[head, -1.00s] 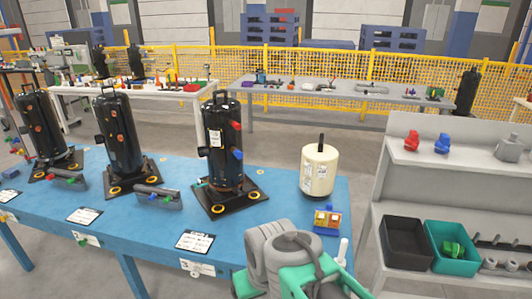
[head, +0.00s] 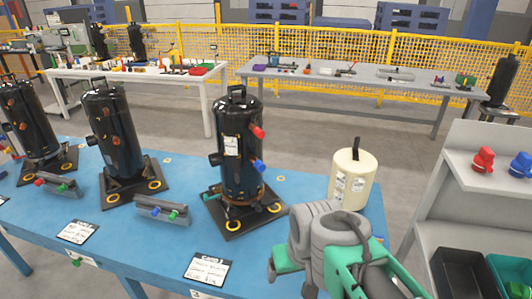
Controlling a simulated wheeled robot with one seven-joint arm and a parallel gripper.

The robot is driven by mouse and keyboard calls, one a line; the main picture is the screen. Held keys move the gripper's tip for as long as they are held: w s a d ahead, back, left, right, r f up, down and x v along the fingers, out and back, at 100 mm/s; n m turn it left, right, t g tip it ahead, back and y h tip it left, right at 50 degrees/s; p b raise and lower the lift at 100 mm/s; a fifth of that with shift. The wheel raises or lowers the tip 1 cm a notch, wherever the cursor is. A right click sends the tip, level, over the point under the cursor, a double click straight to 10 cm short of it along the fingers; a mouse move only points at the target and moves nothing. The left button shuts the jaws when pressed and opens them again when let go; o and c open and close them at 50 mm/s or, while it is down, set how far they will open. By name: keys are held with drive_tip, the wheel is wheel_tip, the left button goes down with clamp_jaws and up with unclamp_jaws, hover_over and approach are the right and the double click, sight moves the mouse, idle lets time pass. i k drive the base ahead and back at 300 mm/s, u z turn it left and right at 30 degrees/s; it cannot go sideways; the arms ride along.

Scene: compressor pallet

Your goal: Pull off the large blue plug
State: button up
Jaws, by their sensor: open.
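The large blue plug (head: 259,166) sticks out of the right side of the nearest black compressor (head: 238,150), below a red plug (head: 257,132). The compressor stands upright on a black base plate with yellow rings. My gripper (head: 284,264) is low in front, at the table's front edge, to the lower right of the compressor and apart from the blue plug. It is open and partly hidden by my own grey and green arm links; nothing shows in it.
A cream canister (head: 352,180) stands on the blue table (head: 150,255) right of the compressor, behind my arm. Two more black compressors stand to the left. A grey shelf (head: 455,190) at right holds a red plug (head: 483,160), a blue plug (head: 521,165) and bins.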

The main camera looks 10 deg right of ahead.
sight(261, 167)
drive_tip(key=i, duration=0.25)
drive_tip(key=u, duration=0.1)
drive_tip(key=k, duration=0.5)
drive_tip(key=u, duration=1.1)
drive_tip(key=i, duration=0.55)
drive_tip(key=z, duration=0.35)
